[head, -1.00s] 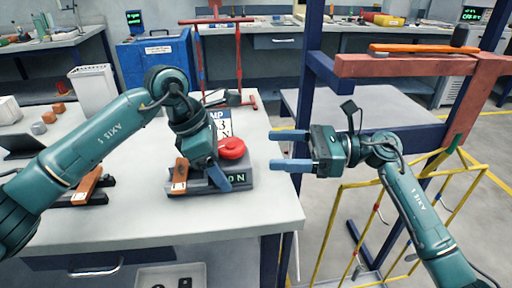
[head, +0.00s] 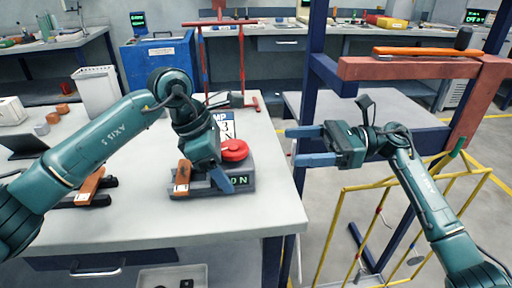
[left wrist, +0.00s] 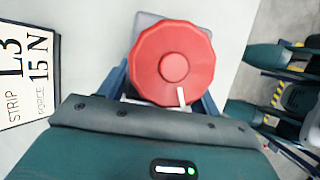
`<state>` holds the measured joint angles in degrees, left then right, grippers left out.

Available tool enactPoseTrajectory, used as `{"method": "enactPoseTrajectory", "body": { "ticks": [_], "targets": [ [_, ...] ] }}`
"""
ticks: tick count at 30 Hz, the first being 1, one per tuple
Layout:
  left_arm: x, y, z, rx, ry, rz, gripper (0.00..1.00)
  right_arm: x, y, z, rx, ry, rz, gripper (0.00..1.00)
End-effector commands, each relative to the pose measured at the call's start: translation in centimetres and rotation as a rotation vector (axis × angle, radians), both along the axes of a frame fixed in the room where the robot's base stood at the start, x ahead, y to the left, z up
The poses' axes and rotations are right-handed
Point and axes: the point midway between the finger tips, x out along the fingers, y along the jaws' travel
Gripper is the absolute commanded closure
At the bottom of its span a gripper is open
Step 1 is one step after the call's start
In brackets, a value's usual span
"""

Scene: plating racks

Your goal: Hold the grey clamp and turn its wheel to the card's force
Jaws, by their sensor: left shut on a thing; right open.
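The grey clamp (head: 207,190) stands near the table's right edge. Its red wheel (head: 234,150) faces up, and its green display ends in "0 N", partly covered. My left gripper (head: 212,176) is shut on the clamp from above, beside the wheel. In the left wrist view the wheel (left wrist: 172,62) lies between the blue fingers, with a white mark at its lower edge. The card (head: 226,122) stands behind the clamp; in the left wrist view the card (left wrist: 28,75) reads "STRIP L3, FORCE 15 N". My right gripper (head: 303,147) is open and empty, beyond the table's right edge.
Another orange-topped tool (head: 88,186) lies left on the table (head: 140,228). A red stand (head: 242,60) rises behind the card. A blue post with a reddish beam (head: 410,68) and a yellow rack (head: 340,240) stand near my right arm.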

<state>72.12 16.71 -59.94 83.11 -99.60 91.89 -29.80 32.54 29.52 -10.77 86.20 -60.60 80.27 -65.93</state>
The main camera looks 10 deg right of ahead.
Motion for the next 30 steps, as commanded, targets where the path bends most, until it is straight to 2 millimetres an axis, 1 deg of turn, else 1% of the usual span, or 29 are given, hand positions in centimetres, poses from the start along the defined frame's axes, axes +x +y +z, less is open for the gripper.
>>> {"method": "enactPoseTrajectory", "body": {
  "ticks": [2, 5, 12, 15, 18, 21, 24, 30],
  "targets": [
    [0.0, 0.0, 0.0, -0.001, -0.001, -0.001, 0.80, 0.1, 0.6, 0.1, 0.002, -0.001, 0.010, 0.26],
    [0.0, 0.0, 0.0, -0.001, -0.001, -0.001, 0.80, 0.1, 2.0, 0.0, 0.003, -0.002, 0.013, 0.26],
    [0.0, 0.0, 0.0, 0.000, -0.001, -0.001, 0.80, 0.3, 6.9, 0.1, 0.004, -0.001, 0.012, 0.26],
    [0.0, 0.0, 0.0, 0.000, -0.001, -0.001, 0.80, 0.3, 8.8, 0.1, 0.003, -0.001, 0.012, 0.26],
    [0.0, 0.0, 0.1, -0.001, -0.001, -0.001, 0.80, 0.4, 10.2, 0.1, 0.003, -0.002, 0.010, 0.26],
    [0.0, 0.0, 0.1, -0.001, -0.001, -0.001, 0.80, 0.4, 11.2, 0.1, 0.002, -0.001, 0.009, 0.26],
    [0.0, 0.0, 0.1, -0.001, -0.001, -0.001, 0.80, 0.5, 11.7, 0.1, 0.000, -0.001, 0.008, 0.26],
    [0.0, 0.0, 0.1, -0.001, -0.001, -0.001, 0.80, 0.5, 11.9, 0.0, 0.000, -0.001, 0.007, 0.26]
  ]
}}
